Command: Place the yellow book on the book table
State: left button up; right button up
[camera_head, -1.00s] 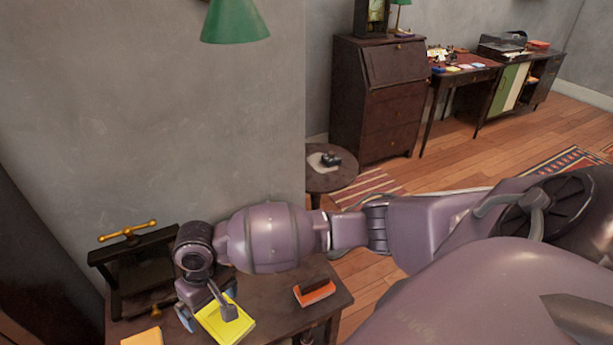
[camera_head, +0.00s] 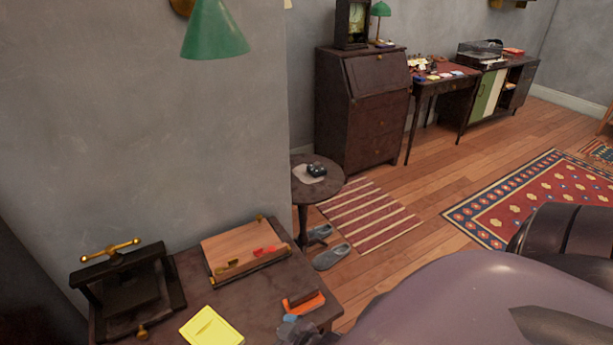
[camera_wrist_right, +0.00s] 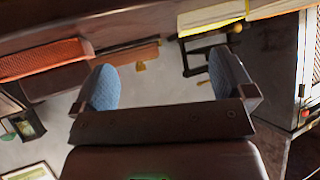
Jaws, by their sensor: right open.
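The yellow book (camera_head: 212,328) lies flat on a dark wooden table (camera_head: 255,300) at the lower left of the head view, near the table's front. A yellow edge, probably of the same book, shows at the top of the right wrist view (camera_wrist_right: 272,8). My right gripper (camera_wrist_right: 163,83) is open, its two blue pads apart with nothing between them. In the head view only a small grey-blue part of it shows at the bottom edge, right of the book and close to the orange-and-brown item. My left gripper is out of view.
On the same table stand a dark book press (camera_head: 125,285) with a brass handle, a wooden board (camera_head: 243,245) with small red pieces, and an orange-and-brown item (camera_head: 304,302). A round side table (camera_head: 325,188) and slippers (camera_head: 331,257) are beyond. Bare tabletop lies between press and board.

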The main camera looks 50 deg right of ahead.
jog(key=s+d+h, duration=0.2)
jog(key=s+d, duration=0.2)
jog(key=shift+s+d+f+t, duration=0.25)
jog(key=shift+d+t, duration=0.15)
dwell(0.9)
